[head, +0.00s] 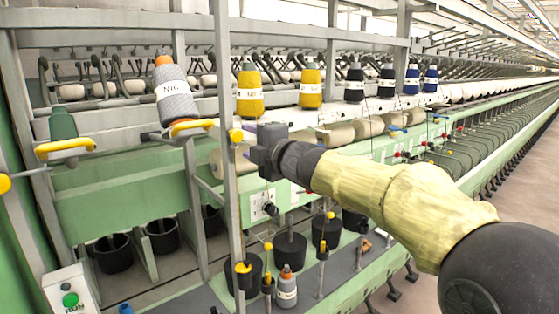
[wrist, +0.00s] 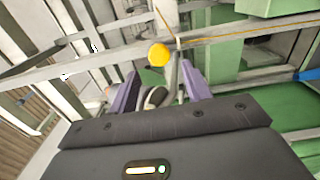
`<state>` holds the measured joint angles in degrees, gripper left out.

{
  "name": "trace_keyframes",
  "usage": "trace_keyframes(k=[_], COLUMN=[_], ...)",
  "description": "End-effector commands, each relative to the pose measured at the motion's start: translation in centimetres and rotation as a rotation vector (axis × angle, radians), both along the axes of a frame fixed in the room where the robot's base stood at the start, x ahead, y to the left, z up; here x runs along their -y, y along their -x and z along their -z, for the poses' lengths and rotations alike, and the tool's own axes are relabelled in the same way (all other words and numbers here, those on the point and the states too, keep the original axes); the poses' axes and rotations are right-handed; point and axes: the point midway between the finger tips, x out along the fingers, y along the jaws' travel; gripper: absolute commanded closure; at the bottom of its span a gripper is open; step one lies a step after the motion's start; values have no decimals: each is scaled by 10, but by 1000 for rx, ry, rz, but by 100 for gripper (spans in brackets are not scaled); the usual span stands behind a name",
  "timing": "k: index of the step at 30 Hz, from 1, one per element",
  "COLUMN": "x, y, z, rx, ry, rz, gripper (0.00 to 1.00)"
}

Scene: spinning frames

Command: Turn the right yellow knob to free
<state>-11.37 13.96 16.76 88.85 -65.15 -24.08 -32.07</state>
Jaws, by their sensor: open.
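The right yellow knob (head: 236,135) is a small round ball beside the grey upright post in the head view. My gripper (head: 247,144) is close to its right side, with the arm reaching in from the right. In the wrist view a yellow knob (wrist: 158,54) shows just beyond the purple fingertips, roughly between them. My gripper (wrist: 158,82) is open there, with nothing between the fingers. I cannot tell whether a finger touches the knob. Another yellow knob (head: 5,184) is at the far left edge of the head view.
A grey post (head: 224,100) stands close by my gripper. Yellow handles (head: 65,147) and a grey cone marked NIC (head: 173,95) are to the left. Yellow cones (head: 249,92) stand behind. Black cans and a green RUN button (head: 70,299) are below. The aisle floor (head: 520,190) at right is clear.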

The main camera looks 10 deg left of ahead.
Motion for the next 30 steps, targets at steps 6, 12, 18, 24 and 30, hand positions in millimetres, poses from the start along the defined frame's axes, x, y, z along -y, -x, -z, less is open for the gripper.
trace_keyframes(k=[6, 12, 18, 24, 30], x=[31, 59, 77, 78, 79], y=[27, 52, 67, 71, 70], z=[1, 1, 1, 1, 1], rx=[2, 2, 1, 0, -6], ry=[2, 2, 2, 1, -1], rz=[2, 2, 0, -4, 1], gripper=[51, 51, 51, 51, 51])
